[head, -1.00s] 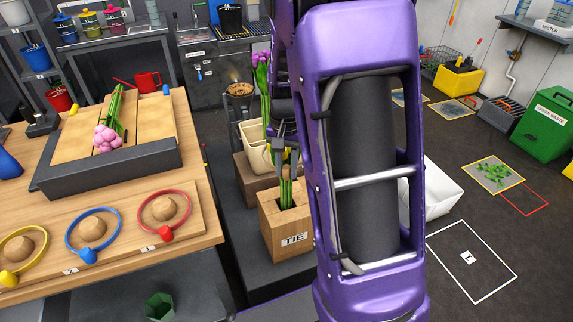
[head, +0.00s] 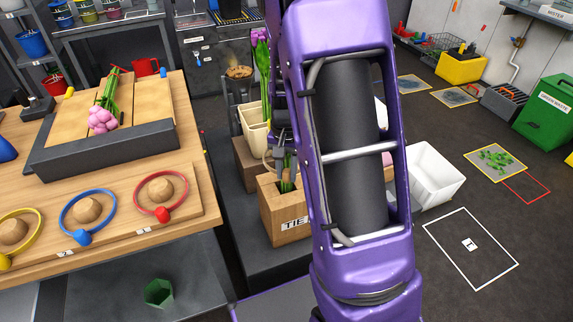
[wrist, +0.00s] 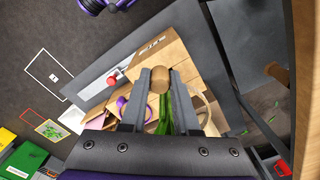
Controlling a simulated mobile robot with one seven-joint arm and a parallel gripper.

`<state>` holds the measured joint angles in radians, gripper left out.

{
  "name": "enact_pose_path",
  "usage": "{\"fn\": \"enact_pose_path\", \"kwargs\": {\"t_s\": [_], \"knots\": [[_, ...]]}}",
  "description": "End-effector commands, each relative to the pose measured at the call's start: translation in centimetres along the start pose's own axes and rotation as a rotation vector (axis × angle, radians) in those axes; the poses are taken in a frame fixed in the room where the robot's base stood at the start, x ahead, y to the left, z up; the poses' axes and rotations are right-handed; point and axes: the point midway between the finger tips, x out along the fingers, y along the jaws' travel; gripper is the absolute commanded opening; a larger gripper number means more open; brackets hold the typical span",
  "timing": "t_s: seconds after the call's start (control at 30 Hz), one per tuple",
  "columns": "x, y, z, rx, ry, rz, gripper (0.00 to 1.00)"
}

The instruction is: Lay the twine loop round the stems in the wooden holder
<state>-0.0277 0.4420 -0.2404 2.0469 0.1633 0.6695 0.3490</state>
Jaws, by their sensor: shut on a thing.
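The wooden holder (head: 285,212), marked TIE, stands on a dark surface left of my arm, with green stems (head: 287,184) upright in it. It also shows in the wrist view (wrist: 158,38), with green stems (wrist: 165,118) between and below my fingers. My gripper (head: 280,155) is just above the holder's opening, partly hidden by my arm. In the wrist view my gripper (wrist: 163,84) is shut on a tan wooden knob. A tan curve beside my fingers looks like the twine loop (wrist: 208,106). I cannot tell whether it surrounds the stems.
A cream bin (head: 253,135) with tall purple tulips stands behind the holder. A white crate (head: 435,177) is on the floor at right. The wooden bench (head: 190,225) at left carries yellow, blue and red rings and a pink bunch on a board.

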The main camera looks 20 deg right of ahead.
Motion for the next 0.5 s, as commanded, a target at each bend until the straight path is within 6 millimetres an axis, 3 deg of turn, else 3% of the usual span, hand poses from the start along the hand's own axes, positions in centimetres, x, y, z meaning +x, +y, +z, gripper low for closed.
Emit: {"fn": "enact_pose_path", "kwargs": {"t_s": [0.5], "knots": [[4.2, 0.0, 0.1, 0.0, -0.002, 0.001, 0.0]]}}
